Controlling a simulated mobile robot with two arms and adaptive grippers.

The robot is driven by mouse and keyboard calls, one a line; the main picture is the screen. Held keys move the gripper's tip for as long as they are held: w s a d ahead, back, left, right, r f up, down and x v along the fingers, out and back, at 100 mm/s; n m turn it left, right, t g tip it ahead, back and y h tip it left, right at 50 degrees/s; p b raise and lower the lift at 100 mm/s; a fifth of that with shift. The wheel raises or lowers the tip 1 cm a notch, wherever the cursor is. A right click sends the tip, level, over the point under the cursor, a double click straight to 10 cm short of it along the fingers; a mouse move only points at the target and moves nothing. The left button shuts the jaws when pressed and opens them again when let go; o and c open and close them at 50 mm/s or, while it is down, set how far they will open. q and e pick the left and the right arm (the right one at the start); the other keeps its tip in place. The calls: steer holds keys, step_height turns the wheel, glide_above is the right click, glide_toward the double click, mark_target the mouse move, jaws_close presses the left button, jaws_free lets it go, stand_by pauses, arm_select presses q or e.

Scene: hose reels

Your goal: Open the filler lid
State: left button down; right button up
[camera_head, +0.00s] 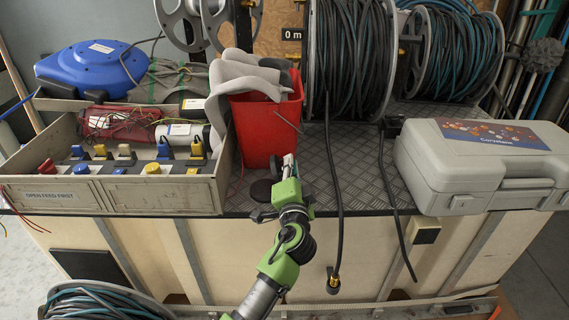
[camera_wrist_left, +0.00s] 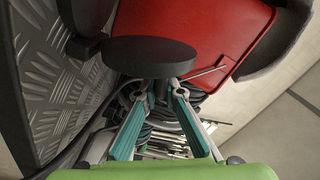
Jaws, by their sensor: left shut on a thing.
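The filler lid (camera_wrist_left: 150,57) is a dark round disc with a short stem on its face. In the left wrist view my left gripper (camera_wrist_left: 159,93) is shut on this stem, and the disc stands raised on edge. In the head view my left gripper (camera_head: 289,161) is in front of the red bucket, and the lid shows only as a small dark shape (camera_head: 275,166) by the fingertips. The dark round filler neck (camera_head: 262,190) sits on the tread plate just left of my gripper. My right gripper is not in view.
The red bucket (camera_head: 264,125) with grey cloth stands close behind my left gripper. A wooden drawer tray (camera_head: 118,195) is at the left. Hose reels (camera_head: 349,50) stand behind, and a black hose hangs at the right. A grey case (camera_head: 480,165) lies farther right.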

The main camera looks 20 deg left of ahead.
arm_select(q)
steer(key=shift+w+d+m, duration=0.15)
steer(key=shift+d+m, duration=0.35)
steer(key=shift+m, duration=0.1)
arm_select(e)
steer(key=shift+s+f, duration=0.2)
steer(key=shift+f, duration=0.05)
arm_select(q)
steer(key=shift+f, duration=0.1)
steer(key=c, duration=2.2)
jaws_free()
steer(key=shift+d, duration=0.1)
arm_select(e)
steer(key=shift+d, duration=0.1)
arm_select(q)
steer(key=shift+o, duration=0.2)
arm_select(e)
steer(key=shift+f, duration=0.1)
arm_select(q)
steer(key=shift+f, duration=0.1)
steer(key=v, duration=1.2)
